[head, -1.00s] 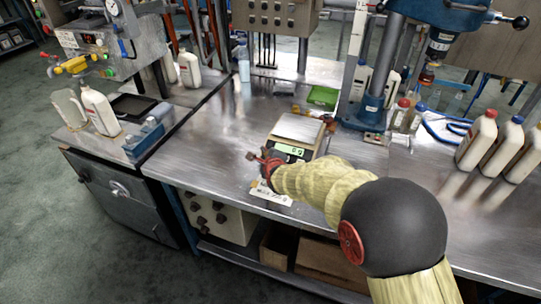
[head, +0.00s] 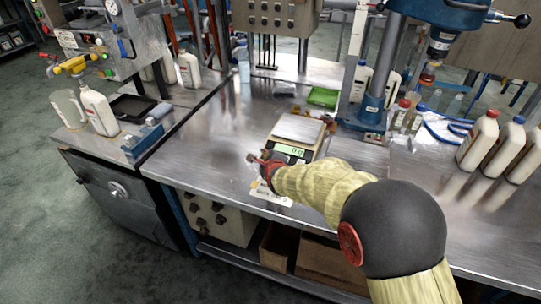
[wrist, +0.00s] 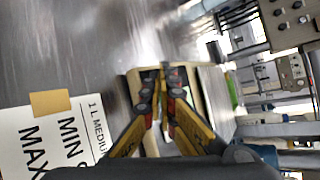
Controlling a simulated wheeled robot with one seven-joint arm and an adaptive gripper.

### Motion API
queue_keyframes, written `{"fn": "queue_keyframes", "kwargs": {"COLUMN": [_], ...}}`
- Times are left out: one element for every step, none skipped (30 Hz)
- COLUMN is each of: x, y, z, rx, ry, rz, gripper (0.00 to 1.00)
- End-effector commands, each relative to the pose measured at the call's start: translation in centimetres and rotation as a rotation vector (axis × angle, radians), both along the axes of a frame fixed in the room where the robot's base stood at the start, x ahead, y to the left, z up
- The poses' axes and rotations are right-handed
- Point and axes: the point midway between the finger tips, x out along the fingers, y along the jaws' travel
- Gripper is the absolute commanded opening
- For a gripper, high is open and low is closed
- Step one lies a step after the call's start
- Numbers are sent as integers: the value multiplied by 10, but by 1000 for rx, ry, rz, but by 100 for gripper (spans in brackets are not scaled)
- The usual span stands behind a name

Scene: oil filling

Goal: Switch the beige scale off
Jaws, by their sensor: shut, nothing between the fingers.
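The beige scale (head: 309,137) stands on the metal bench, with a bare silver weighing plate (head: 299,128) on top. Its green display (head: 290,151) is lit and shows digits. My gripper (head: 261,158) is at the scale's front left, by its front panel, and partly covers it. In the wrist view my gripper's fingers (wrist: 162,90) are together with nothing between them, in front of the beige scale body. The scale's buttons are hidden behind the fingers, and I cannot tell whether the fingertips touch it.
A paper label (wrist: 52,135) with MIN and MAX print lies on the bench by the scale. A green tray (head: 323,97) and a blue drill press (head: 370,110) are behind. White bottles (head: 480,140) stand at the right. The bench left of the scale is clear.

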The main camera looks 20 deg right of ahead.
Motion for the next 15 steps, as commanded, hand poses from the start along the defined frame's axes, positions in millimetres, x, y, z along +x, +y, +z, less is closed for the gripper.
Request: {"fn": "queue_keyframes", "kwargs": {"x": [0,0,0,0,0,1,0,0,0,0,0,0,0,0,-1], "y": [0,0,0,0,-1,-1,-1,-1,0,0,0,0,0,0,1], "z": [-1,-1,-2,-2,-2,-2,-2,-2,-2,-2,-1,0,1,2,4], "rx": [0,0,0,0,0,0,0,0,0,0,0,0,0,0,-1], "ry": [0,0,1,1,1,0,0,0,0,0,0,0,0,0,0], "rz": [0,0,0,0,0,0,0,0,0,0,0,0,0,0,0], "gripper": [0,0,0,0,0,0,0,0,0,0,0,0,0,0,0]}}
